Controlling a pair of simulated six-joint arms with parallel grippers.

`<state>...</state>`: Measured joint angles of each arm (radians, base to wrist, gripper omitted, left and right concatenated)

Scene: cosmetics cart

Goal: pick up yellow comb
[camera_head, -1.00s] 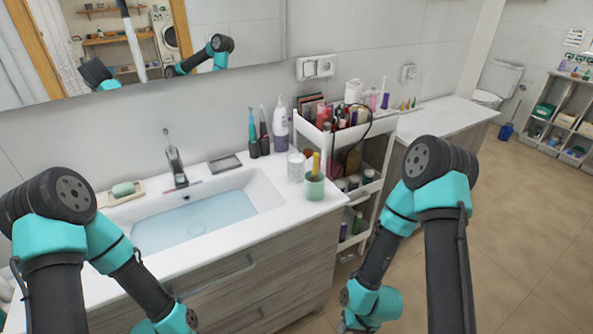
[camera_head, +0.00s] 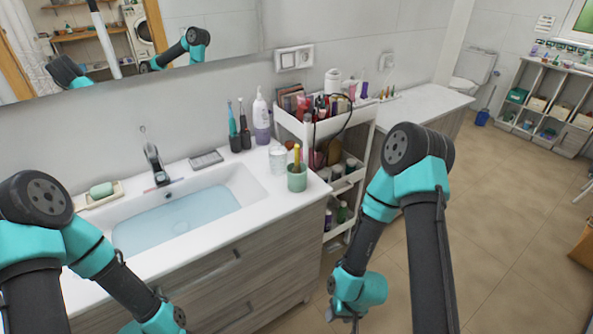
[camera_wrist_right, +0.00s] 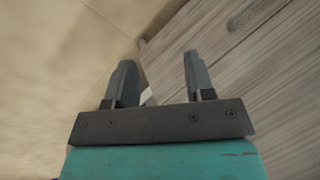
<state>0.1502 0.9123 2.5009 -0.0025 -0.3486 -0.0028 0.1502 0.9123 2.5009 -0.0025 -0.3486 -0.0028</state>
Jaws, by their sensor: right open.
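A slim yellow item (camera_head: 297,155) stands upright in a green cup (camera_head: 297,181) at the right end of the sink counter. It is too small to tell for sure that it is a comb. My right gripper (camera_head: 349,318) hangs low in front of the cabinet, below and to the right of the cup. In the right wrist view its two fingers (camera_wrist_right: 157,68) are apart with nothing between them. My left arm comes in from the left and its gripper is below the picture's bottom edge.
A clear glass (camera_head: 278,159) stands behind the cup. A white cart (camera_head: 350,120) full of cosmetics is right of the counter. The water-filled sink (camera_head: 180,222) lies to the left. Open tiled floor (camera_head: 510,200) spreads on the right.

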